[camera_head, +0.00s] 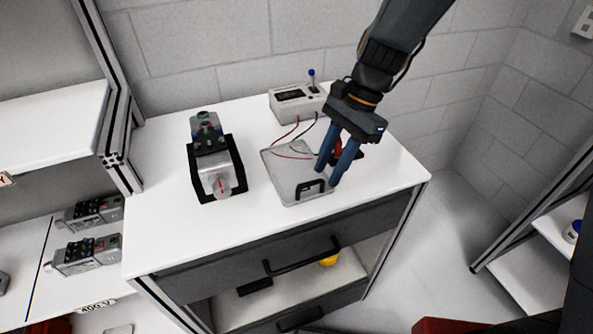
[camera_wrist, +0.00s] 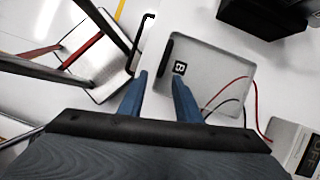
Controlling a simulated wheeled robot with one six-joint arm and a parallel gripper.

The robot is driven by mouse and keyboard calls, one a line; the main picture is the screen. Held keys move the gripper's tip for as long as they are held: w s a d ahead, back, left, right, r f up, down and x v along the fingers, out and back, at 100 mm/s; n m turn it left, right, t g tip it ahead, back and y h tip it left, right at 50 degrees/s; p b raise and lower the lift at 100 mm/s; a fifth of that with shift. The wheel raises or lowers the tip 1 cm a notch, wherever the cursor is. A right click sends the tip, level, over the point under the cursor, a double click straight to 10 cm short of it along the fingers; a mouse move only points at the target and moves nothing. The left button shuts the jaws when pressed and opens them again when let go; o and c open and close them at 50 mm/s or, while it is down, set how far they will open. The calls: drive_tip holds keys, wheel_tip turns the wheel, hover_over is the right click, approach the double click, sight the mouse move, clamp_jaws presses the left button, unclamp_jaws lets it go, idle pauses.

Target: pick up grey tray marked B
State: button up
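The grey tray (camera_head: 283,166) lies flat on the white worktop, with a black handle (camera_head: 310,187) at its near right edge. In the wrist view the tray (camera_wrist: 215,65) shows a black-and-white B mark (camera_wrist: 179,68) beside its handle (camera_wrist: 166,50). My gripper (camera_head: 327,177) has two blue fingers pointing down over the tray's right side, near the handle. In the wrist view the fingertips (camera_wrist: 159,78) are apart with nothing held between them. Their exact height above the tray is hard to tell.
A servo unit on a black base (camera_head: 218,170) stands left of the tray. A meter box (camera_head: 298,102) with red and black leads stands behind; the leads reach over the tray. The worktop's front left is clear. Drawers with black handles (camera_head: 303,257) are below.

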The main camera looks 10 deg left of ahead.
drive_tip(key=shift+p+x, duration=0.4)
drive_tip(key=shift+x, duration=1.3)
drive_tip(key=shift+d, duration=0.1)
clamp_jaws()
